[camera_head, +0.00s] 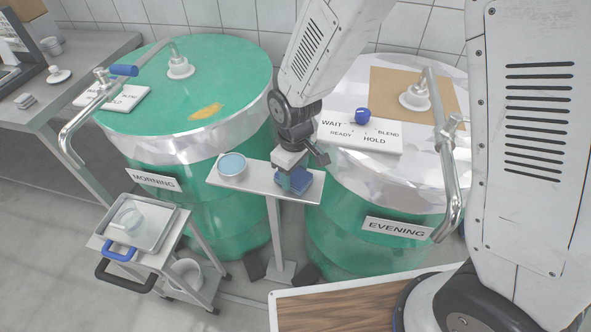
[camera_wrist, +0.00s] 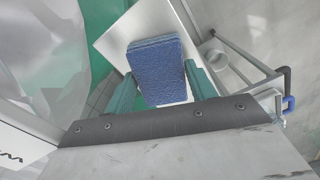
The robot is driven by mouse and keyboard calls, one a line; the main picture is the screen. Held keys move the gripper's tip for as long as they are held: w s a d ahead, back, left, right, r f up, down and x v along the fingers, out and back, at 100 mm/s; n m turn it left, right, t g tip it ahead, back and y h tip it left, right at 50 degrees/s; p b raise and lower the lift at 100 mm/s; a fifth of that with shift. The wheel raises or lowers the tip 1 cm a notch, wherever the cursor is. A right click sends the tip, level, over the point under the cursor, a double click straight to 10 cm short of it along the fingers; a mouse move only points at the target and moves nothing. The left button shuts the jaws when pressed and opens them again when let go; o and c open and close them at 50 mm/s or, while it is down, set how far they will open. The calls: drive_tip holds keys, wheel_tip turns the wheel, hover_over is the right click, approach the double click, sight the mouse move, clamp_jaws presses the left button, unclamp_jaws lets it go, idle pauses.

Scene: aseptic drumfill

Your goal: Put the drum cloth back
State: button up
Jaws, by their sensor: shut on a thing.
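The drum cloth is a folded blue cloth (camera_head: 294,181) at the right end of a narrow white stand (camera_head: 258,183) between the two green drums. In the wrist view the cloth (camera_wrist: 157,68) lies between my two green fingers, over the stand's pale top (camera_wrist: 110,42). My gripper (camera_head: 292,172) points down and is shut on the cloth. I cannot tell whether the cloth touches the stand top or hangs just above it. My fingers hide parts of the cloth's sides.
A bowl of bluish liquid (camera_head: 232,166) stands at the stand's left end. The MORNING drum (camera_head: 190,100) is left, with a yellow patch on its lid; the EVENING drum (camera_head: 345,215) is right. A trolley (camera_head: 165,255) with a tray stands front left.

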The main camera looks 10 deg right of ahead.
sight(295, 174)
drive_tip(key=shift+f, duration=0.15)
drive_tip(key=o, duration=1)
wheel_tip(295, 174, up, 12)
drive_tip(key=shift+r, duration=0.2)
drive_tip(key=s+d+r+m+t, duration=0.1)
drive_tip(key=s+d+r+m, duration=0.2)
drive_tip(key=s+d+r, duration=0.4)
drive_tip(key=s+d+r+m, duration=0.35)
drive_tip(key=d+r, duration=0.25)
drive_tip(key=d, duration=0.3)
drive_tip(key=s+d+m, duration=0.1)
drive_tip(key=s, duration=0.2)
drive_tip(key=s+d+r+m, duration=0.1)
drive_tip(key=s+d, duration=0.1)
drive_tip(key=s, duration=0.1)
drive_tip(key=s+d+m, duration=0.1)
drive_tip(key=s, duration=0.2)
drive_tip(key=shift+d+r, duration=0.3)
drive_tip(key=shift+d, duration=0.1)
